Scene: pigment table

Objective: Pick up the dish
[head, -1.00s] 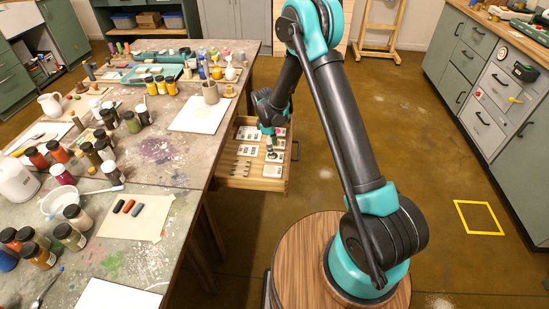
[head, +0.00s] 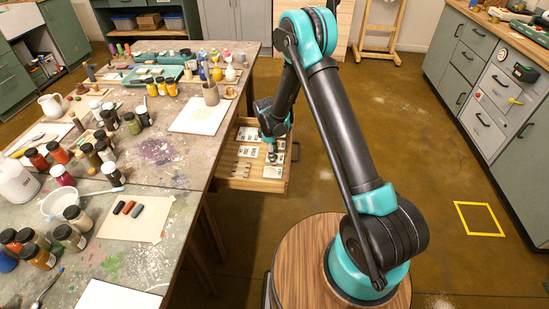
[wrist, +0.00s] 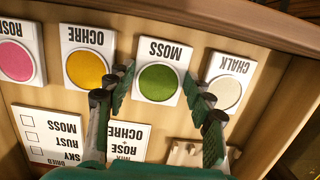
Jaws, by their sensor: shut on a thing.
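The dish marked MOSS (wrist: 159,82), a white square piece with a round green fill, lies in the open drawer in the wrist view. My gripper (wrist: 158,84) has one finger at each side of it and is shut on it. The dish still appears level with its neighbours in the row. In the head view my gripper (head: 271,156) reaches down into the drawer (head: 266,184), and the dish is too small to tell apart there.
Dishes marked OCHRE (wrist: 88,70) and CHALK (wrist: 226,88) stand close on either side, with a pink one (wrist: 17,61) further left. Cards (wrist: 48,136) and a pale notched piece (wrist: 190,152) lie nearer. The drawer wall (wrist: 225,28) runs behind. The cluttered worktable (head: 150,215) is left of the drawer.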

